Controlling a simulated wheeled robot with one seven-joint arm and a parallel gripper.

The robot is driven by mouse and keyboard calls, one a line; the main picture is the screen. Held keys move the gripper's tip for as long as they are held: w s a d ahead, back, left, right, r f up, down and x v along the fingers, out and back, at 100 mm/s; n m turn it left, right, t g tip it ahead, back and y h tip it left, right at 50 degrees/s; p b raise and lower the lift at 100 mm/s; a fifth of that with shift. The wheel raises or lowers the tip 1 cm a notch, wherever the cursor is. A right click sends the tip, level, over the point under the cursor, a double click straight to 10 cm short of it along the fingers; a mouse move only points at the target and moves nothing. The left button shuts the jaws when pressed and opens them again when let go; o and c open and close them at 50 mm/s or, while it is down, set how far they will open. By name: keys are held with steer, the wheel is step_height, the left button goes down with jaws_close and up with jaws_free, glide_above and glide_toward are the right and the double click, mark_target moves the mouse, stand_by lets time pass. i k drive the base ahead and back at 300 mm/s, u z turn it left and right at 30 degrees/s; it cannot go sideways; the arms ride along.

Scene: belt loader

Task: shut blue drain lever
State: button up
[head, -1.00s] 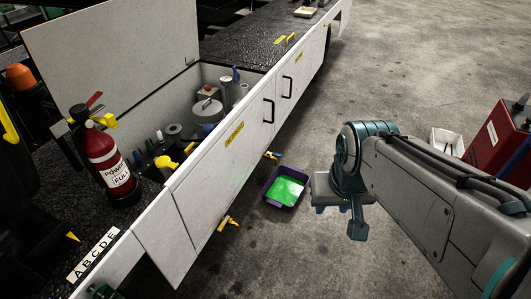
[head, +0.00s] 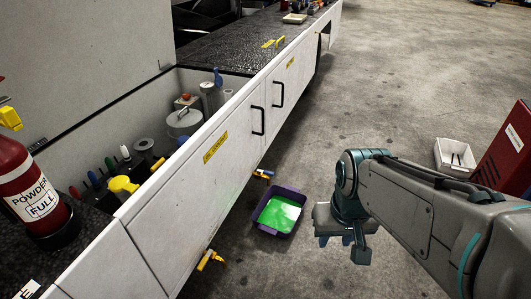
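Two drain taps stick out low on the white side panel. The far tap has a yellow-orange body with a small blue lever (head: 265,172); the lever is too small to tell its exact angle. The near tap (head: 209,260) is yellow-orange. A purple tray (head: 262,226) with bright green liquid (head: 279,214) stands on the floor beside the far tap. My gripper (head: 336,241) points down over the floor, right of the tray and apart from both taps. Its fingers look parted, with nothing seen between them.
The white panel (head: 216,179) has black handles and yellow labels. A fire extinguisher (head: 31,192) stands at the left, near an open bay of bottles. A white bin (head: 455,154) and a red box (head: 504,158) stand at the right. The concrete floor between is clear.

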mark_target(259, 171)
steer(key=z, duration=0.05)
steer(key=i, duration=1.7)
steer(key=u, duration=0.05)
